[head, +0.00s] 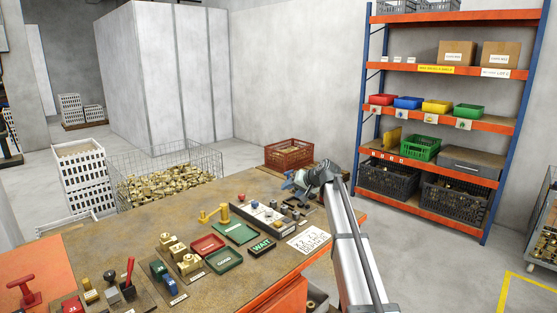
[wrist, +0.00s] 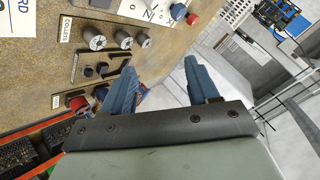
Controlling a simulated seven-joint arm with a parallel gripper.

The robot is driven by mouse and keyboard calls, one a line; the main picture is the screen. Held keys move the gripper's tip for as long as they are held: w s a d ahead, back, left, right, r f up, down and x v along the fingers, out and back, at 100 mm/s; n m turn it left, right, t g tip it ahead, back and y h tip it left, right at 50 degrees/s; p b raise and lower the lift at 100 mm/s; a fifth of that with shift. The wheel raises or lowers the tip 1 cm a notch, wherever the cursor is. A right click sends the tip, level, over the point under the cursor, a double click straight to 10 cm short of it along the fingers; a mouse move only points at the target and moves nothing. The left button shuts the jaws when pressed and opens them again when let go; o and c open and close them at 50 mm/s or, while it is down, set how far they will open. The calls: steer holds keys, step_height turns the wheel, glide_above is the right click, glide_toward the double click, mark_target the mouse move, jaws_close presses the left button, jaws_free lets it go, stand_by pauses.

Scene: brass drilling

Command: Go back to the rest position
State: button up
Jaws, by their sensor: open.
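My gripper (wrist: 163,90) is open in the wrist view, its two blue fingers apart with nothing between them. In the head view my gripper (head: 290,186) is at the end of my arm, over the right back part of the workbench (head: 110,245). The wrist view shows several metal collets (wrist: 122,39) beside a label reading COLLETS, on the bench near the left finger. The fingers look clear of them. My arm hides part of the bench's right edge in the head view.
A red crate (head: 289,154) stands behind my gripper. Green trays (head: 236,232), a red tray (head: 207,245) and brass parts (head: 190,263) cover the bench. A wire basket of brass pieces (head: 170,185) stands behind it. A shelf rack (head: 440,124) stands at right, with open floor before it.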

steer(key=s+d+m+t+h, duration=0.15)
steer(key=d+t, duration=0.25)
steer(key=d, duration=1.8)
steer(key=s+d+f+m, duration=0.2)
steer(key=s+d+f, duration=0.1)
steer(key=d+f, duration=0.25)
steer(key=s+a+f+g+h, duration=0.1)
steer(key=s+a+f+g, duration=0.25)
steer(key=s+f, duration=0.8)
steer(key=s+a+f+n+g, duration=0.15)
steer(key=s+a+f, duration=0.4)
steer(key=f, duration=1.05)
steer(key=s+a+f+g+h, duration=0.1)
steer(key=s+a+f+g, duration=0.2)
steer(key=s+f, duration=0.8)
steer(key=s+a+f+n+g, duration=0.1)
steer(key=s+a+f+g, duration=0.15)
steer(key=s+f, duration=0.55)
steer(key=s+a+f+g, duration=0.25)
steer(key=s+f, duration=0.35)
steer(key=s, duration=0.4)
steer(key=s+f+g+h, duration=0.1)
steer(key=s+g, duration=0.1)
steer(key=s, duration=1)
steer(key=s+d+f+n+g+h, duration=0.1)
steer(key=s+f+g+h, duration=0.1)
steer(key=s, duration=1)
steer(key=shift+n+g, duration=0.3)
steer(key=shift+g, duration=0.4)
